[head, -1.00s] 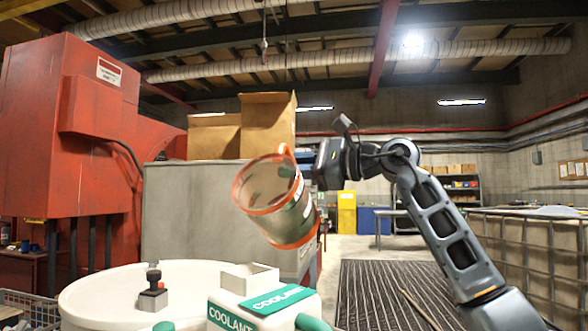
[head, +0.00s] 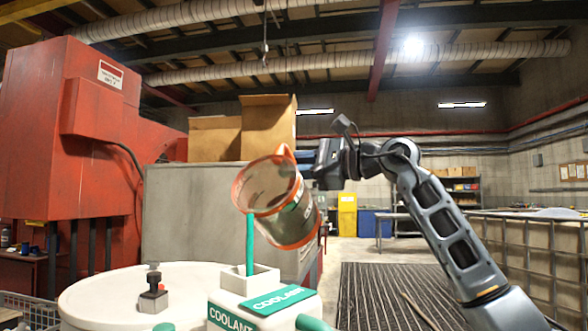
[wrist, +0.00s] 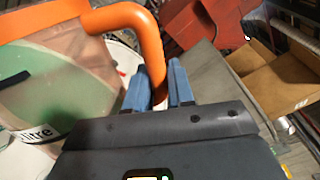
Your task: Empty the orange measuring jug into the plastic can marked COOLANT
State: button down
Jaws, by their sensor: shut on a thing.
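The orange-rimmed clear measuring jug (head: 283,205) is tilted in the air with its mouth down to the left. A green stream (head: 250,243) runs from its lip into the square opening on top of the white plastic can marked COOLANT (head: 232,308). My gripper (head: 303,168) is shut on the jug's orange handle, right of and above the can. In the wrist view, the blue fingers (wrist: 161,90) close around the handle, and green liquid shows inside the jug (wrist: 45,90). The level inside the can is hidden.
A white round drum top (head: 100,296) with a small black-knobbed fitting (head: 153,290) stands left of the can. A grey cabinet (head: 190,215) with cardboard boxes (head: 268,125) stands behind. A red machine (head: 70,130) is at left. A wire-caged container (head: 540,255) is at right.

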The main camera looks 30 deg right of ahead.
aim_at(283, 153)
jog(key=shift+s+a+r+n+b, duration=0.3)
jog(key=shift+a+n+b, duration=0.15)
jog(key=shift+n+b, duration=0.2)
jog(key=shift+s+a+r+n+b, duration=0.3)
jog(key=shift+a+n+b, duration=0.1)
jog(key=shift+n+b, duration=0.2)
dwell(1.9)
jog(key=shift+s+a+n+b, duration=0.5)
jog(key=shift+a+n+b, duration=0.25)
jog(key=shift+b, duration=0.3)
jog(key=shift+s+a+n+b, duration=0.5)
jog(key=shift+a+n+b, duration=0.2)
jog(key=shift+b, duration=0.3)
dwell(2.8)
